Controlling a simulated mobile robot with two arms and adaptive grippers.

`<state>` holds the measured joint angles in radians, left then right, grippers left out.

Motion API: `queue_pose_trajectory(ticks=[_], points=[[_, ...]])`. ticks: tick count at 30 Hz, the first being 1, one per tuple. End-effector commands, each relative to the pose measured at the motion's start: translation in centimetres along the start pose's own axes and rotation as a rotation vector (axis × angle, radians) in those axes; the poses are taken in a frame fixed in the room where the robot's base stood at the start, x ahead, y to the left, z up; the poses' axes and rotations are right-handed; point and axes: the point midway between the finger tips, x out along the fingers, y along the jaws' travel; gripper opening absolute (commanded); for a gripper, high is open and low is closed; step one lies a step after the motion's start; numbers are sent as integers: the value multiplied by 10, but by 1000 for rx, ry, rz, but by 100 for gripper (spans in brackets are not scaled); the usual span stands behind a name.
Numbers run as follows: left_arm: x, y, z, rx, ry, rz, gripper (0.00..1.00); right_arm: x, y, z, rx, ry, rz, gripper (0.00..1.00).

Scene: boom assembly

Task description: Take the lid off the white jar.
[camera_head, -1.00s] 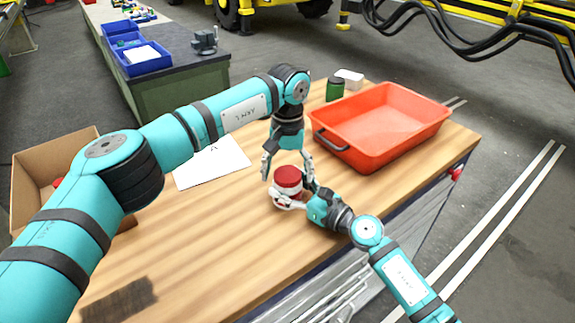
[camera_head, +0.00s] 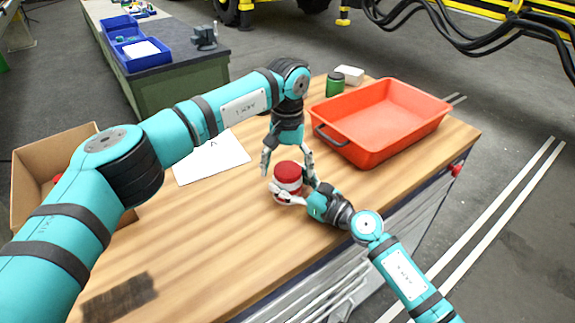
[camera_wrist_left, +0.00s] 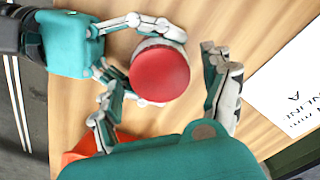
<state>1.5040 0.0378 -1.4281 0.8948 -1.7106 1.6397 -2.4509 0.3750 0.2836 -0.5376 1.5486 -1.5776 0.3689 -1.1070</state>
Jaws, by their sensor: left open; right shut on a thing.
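The white jar (camera_head: 291,186) with its red lid (camera_head: 287,171) stands upright near the table's front edge; the lid is on it. The left wrist view looks down on the round red lid (camera_wrist_left: 160,74). My right gripper (camera_head: 296,188) is shut on the jar's white body from the front right, and its fingers also show in the left wrist view (camera_wrist_left: 131,48). My left gripper (camera_head: 288,164) points down over the jar. Its fingers are open, one on each side of the lid, with gaps visible in the left wrist view (camera_wrist_left: 165,100).
A paper sheet (camera_head: 212,160) lies left of the jar. A cardboard box (camera_head: 40,165) is at the far left.

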Motion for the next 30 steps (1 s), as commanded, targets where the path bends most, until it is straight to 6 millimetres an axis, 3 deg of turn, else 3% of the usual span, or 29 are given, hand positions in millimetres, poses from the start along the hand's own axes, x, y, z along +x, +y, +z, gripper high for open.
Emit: queue_pose_trajectory(ticks=[5, 13, 20, 21, 26, 30], points=[[-11, 0, -1, 0, 2, 0, 82, 0, 0, 0, 1, 1, 0, 0], [-44, 0, 0, 0, 2, 0, 82, 0, 0, 0, 1, 1, 0, 0], [-45, 0, 0, 0, 0, 0, 82, 0, 0, 0, 0, 1, 0, 0], [-45, 0, 0, 0, 0, 0, 82, 0, 0, 0, 0, 1, 0, 70], [-45, 0, 0, 0, 0, 0, 82, 0, 0, 0, 0, 0, 0, 91], [-45, 0, 0, 0, 0, 0, 82, 0, 0, 0, 0, 0, 0, 94]])
